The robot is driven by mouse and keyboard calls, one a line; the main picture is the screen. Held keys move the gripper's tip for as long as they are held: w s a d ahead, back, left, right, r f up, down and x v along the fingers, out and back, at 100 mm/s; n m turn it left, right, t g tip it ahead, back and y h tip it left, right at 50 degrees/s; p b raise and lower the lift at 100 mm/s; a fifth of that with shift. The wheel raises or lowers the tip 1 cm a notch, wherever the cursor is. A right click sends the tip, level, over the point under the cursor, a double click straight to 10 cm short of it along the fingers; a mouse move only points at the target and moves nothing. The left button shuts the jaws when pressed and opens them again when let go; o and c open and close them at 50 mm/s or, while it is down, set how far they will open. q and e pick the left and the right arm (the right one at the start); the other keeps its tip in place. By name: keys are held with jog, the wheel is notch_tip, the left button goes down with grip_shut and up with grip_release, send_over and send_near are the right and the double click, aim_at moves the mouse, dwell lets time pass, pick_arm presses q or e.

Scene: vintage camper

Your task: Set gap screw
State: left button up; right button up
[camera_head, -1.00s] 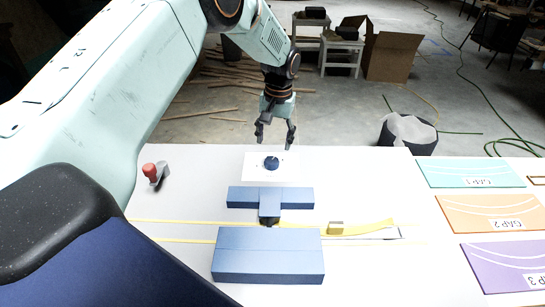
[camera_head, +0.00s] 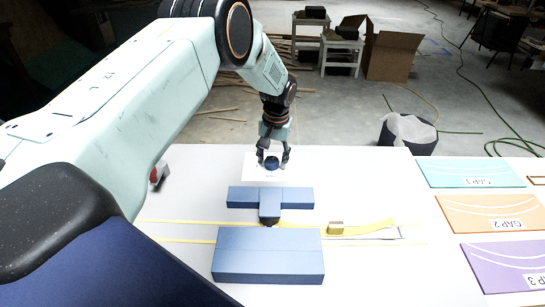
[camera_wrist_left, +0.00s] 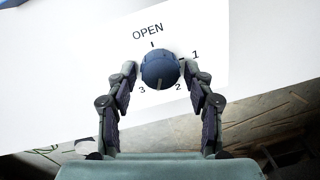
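A dark blue round knob (camera_head: 271,162) stands on a white dial card (camera_head: 250,174) on the table. In the left wrist view the knob (camera_wrist_left: 160,69) is ringed by the marks OPEN, 1, 2 and 3. A pale line shows on the knob's lower side, between 3 and 2. My left gripper (camera_head: 272,166) points down over the knob. In the left wrist view its fingers (camera_wrist_left: 158,70) are spread on either side of the knob, with small gaps seeming to show. My right gripper is not in view.
Blue blocks (camera_head: 268,255) lie in front of the dial, with a dark part (camera_head: 269,220) between them. Yellow strips and a small metal piece (camera_head: 336,228) lie to the right. Cards marked GAP 1 (camera_head: 470,173), GAP 2 (camera_head: 492,214) and GAP 3 (camera_head: 508,262) lie at the right. A red-topped item (camera_head: 155,173) is partly hidden by my arm.

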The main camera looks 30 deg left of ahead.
aim_at(275, 161)
pick_arm(q)
jog(key=c, duration=0.9)
jog(key=shift+o, duration=0.2)
jog(key=shift+m, duration=2.4)
jog(key=o, duration=1.2)
jog(key=shift+r, duration=0.1)
jog(key=r, duration=0.8)
jog(key=d+r, duration=0.1)
jog(key=r, duration=0.2)
jog(key=shift+s+r, duration=0.1)
jog(key=shift+r, duration=0.3)
